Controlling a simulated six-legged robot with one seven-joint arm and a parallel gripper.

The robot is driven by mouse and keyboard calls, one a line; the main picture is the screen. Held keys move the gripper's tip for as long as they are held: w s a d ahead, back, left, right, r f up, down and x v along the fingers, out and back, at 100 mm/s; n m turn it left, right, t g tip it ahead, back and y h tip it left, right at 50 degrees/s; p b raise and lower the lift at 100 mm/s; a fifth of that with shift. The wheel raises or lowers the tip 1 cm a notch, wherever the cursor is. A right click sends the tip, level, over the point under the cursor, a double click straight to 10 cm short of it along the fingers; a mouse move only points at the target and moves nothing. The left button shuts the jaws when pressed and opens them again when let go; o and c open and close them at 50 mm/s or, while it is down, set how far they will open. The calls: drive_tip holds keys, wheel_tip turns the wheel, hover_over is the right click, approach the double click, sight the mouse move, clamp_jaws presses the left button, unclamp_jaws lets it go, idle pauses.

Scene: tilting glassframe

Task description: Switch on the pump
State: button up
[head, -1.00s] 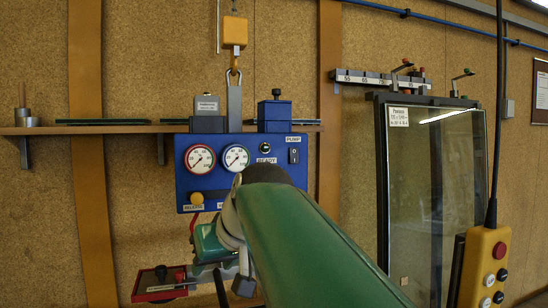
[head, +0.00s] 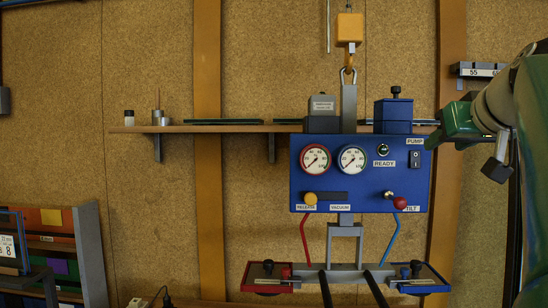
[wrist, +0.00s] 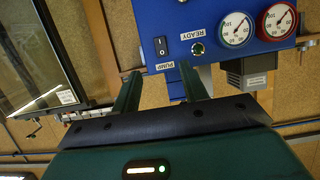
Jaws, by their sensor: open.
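The blue control panel (head: 340,178) hangs from a hook in the head view. Its black pump rocker switch (head: 415,159) is at the upper right, below the PUMP label (head: 415,141). My gripper (head: 430,143) is at the panel's right edge, close to this switch. In the wrist view the panel appears upside down, and the switch (wrist: 161,46) lies just beyond my open, empty fingers (wrist: 160,86), roughly between them in the picture. Contact does not show. I cannot tell which way the rocker is pressed. The READY lamp (head: 384,150) looks dark green.
Two gauges (head: 352,159), a yellow release button (head: 310,198) and a red-knobbed tilt lever (head: 399,202) are on the panel. Suction pads (head: 421,278) hang below. A shelf (head: 240,129) runs behind. The glass frame (wrist: 45,55) shows in the wrist view.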

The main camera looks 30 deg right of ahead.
sight(415, 163)
drive_tip(key=x, duration=1.1)
drive_tip(key=shift+w+f, duration=0.1)
drive_tip(key=shift+w, duration=0.05)
clamp_jaws()
drive_tip(key=shift+w+a+f+t, duration=0.1)
drive_tip(key=shift+a+f+t, duration=0.1)
drive_tip(key=shift+t, duration=0.5)
drive_tip(key=shift+d+f+t+h, duration=0.15)
drive_tip(key=shift+t+h, duration=0.35)
drive_tip(key=shift+h, duration=0.2)
unclamp_jaws()
